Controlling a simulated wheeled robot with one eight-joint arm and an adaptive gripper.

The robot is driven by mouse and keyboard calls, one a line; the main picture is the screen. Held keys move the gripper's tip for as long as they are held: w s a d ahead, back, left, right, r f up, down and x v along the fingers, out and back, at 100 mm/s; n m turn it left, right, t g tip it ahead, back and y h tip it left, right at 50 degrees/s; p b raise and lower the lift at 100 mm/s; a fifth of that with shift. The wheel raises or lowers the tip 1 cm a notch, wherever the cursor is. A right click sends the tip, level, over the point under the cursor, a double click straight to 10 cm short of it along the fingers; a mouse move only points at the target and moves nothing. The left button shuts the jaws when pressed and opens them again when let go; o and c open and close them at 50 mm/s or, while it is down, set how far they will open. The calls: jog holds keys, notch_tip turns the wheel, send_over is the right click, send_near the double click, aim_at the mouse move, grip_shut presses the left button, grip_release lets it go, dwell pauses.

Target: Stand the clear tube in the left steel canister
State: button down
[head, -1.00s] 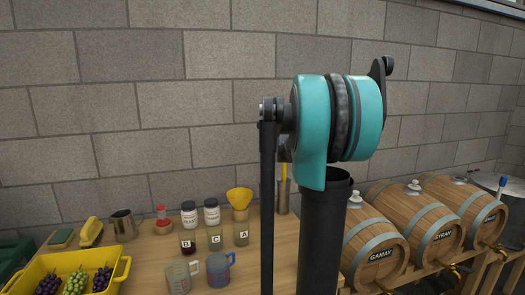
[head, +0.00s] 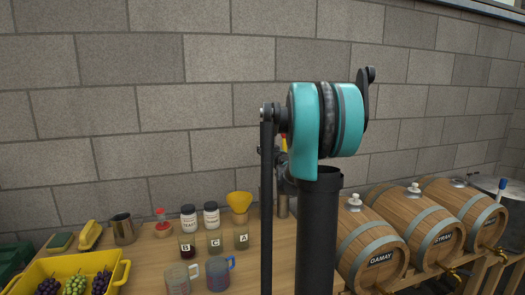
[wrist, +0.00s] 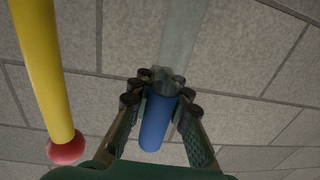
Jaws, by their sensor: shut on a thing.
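In the wrist view my gripper (wrist: 160,100) is shut on the clear tube (wrist: 178,35). The tube's blue end (wrist: 155,125) shows between the fingers, and its clear length runs up to the top edge of the picture. A yellow rod (wrist: 42,70) with a red ball end is at the left, apart from my fingers. In the head view one steel canister (head: 282,206) stands at the back of the table, partly covered by my arm. My arm hides most of the gripper there, and the held tube cannot be made out. A second canister is not visible.
A yellow funnel (head: 239,202), lettered jars, white-lidded pots and two measuring jugs (head: 218,274) stand left of the canister. A steel pitcher (head: 123,228) and a yellow grape crate (head: 122,272) are farther left. Barrels (head: 372,246) stand at the right. A block wall is behind.

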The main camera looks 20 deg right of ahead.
jog(key=shift+f, duration=0.15)
jog(key=c, duration=1.4)
grip_release()
jog(key=shift+c, duration=0.2)
jog(key=s, duration=1.2)
jog(key=shift+d, duration=0.45)
jog(key=shift+s, duration=0.1)
